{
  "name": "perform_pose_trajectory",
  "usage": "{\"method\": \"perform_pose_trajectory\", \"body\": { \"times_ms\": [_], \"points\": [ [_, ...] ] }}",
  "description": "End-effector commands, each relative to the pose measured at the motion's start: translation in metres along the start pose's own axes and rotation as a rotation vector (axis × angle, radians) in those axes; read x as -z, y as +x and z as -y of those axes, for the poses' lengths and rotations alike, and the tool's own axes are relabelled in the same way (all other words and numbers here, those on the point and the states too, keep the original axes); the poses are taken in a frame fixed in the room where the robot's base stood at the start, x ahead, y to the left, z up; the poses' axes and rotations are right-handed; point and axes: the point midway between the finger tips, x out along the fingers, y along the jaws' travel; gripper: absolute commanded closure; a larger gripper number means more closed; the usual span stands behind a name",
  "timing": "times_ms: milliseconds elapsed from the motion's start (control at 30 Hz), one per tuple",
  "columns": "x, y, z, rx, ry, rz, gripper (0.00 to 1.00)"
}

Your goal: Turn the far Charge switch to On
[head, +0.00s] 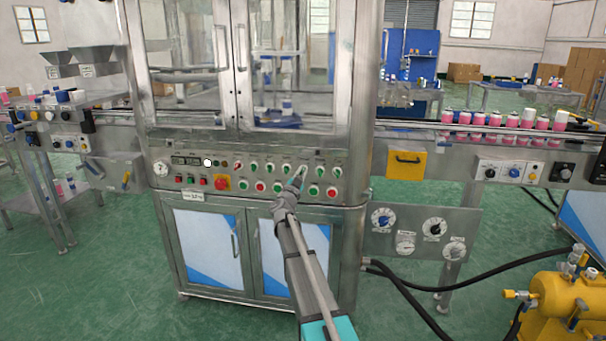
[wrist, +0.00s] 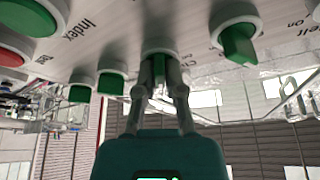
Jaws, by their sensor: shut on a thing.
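My gripper (head: 297,181) reaches the front panel of the crimping machine, at the right part of its upper row of switches. In the wrist view my gripper (wrist: 160,88) has its two fingers closed around the green handle of a switch (wrist: 158,66) in a white ring. The label beside this switch begins with "C"; the rest is hidden. The fingers cover much of the handle, so its setting is hard to read. In the head view the gripper hides the held switch.
Another green switch (wrist: 238,42), with "On" on its label, sits close to the right in the wrist view. A large green button (wrist: 30,14) and two more green handles lie left. In the head view, green and red buttons (head: 314,190) sit just below the gripper.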

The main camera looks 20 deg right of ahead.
Motion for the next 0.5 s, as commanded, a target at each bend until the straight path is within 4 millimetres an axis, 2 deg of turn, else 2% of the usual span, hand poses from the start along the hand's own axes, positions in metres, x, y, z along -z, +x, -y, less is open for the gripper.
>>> {"method": "perform_pose_trajectory", "body": {
  "times_ms": [500],
  "points": [
    [0.0017, 0.0007, -0.0025, -0.023, 0.044, -0.007, 1.0]
  ]
}}
